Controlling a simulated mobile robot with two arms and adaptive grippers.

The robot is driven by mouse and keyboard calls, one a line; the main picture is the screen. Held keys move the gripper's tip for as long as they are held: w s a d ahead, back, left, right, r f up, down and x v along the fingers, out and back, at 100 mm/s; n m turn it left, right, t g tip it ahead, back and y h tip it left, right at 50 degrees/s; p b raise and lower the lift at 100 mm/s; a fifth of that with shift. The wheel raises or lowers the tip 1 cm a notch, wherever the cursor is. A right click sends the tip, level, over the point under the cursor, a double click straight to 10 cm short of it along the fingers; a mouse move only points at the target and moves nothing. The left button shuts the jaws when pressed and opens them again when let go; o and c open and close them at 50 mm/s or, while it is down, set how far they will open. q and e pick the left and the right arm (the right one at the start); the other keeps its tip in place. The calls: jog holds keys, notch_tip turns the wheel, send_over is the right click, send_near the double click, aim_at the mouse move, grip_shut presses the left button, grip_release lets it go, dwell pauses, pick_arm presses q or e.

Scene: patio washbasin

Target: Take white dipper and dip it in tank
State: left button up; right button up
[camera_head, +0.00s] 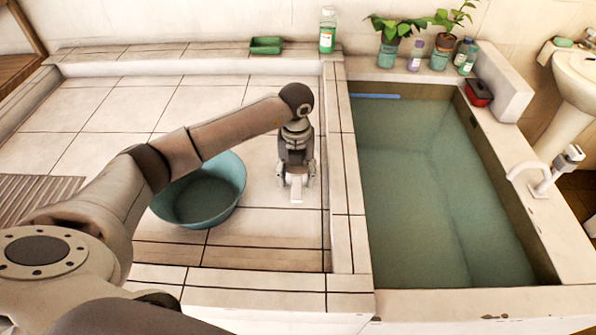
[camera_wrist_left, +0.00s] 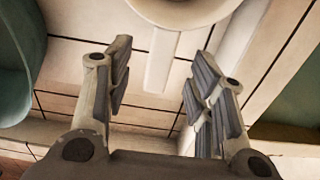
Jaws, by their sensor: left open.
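The white dipper shows in the left wrist view (camera_wrist_left: 163,55), with its round bowl at the top edge and its handle running down between my fingers. In the head view only a short white piece of the dipper (camera_head: 296,188) shows under my gripper; the rest is hidden. My left gripper (camera_head: 296,177) is open above the tiled ledge, with its fingers on either side of the handle and apart from it in the wrist view (camera_wrist_left: 160,78). The tank (camera_head: 440,200) is to the right, filled with greenish water.
A teal basin (camera_head: 203,192) stands left of the gripper, partly behind my arm. A raised tiled rim (camera_head: 345,190) separates the ledge from the tank. A faucet (camera_head: 545,178) is on the right rim; plants and bottles (camera_head: 415,55) line the back.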

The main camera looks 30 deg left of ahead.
aim_at(297, 184)
pick_arm(q)
notch_tip(297, 184, down, 4)
jog(key=shift+w+f+p, duration=0.15)
jog(key=shift+f+p, duration=0.1)
jog(key=shift+p, duration=0.15)
jog(key=shift+c, duration=0.3)
grip_shut()
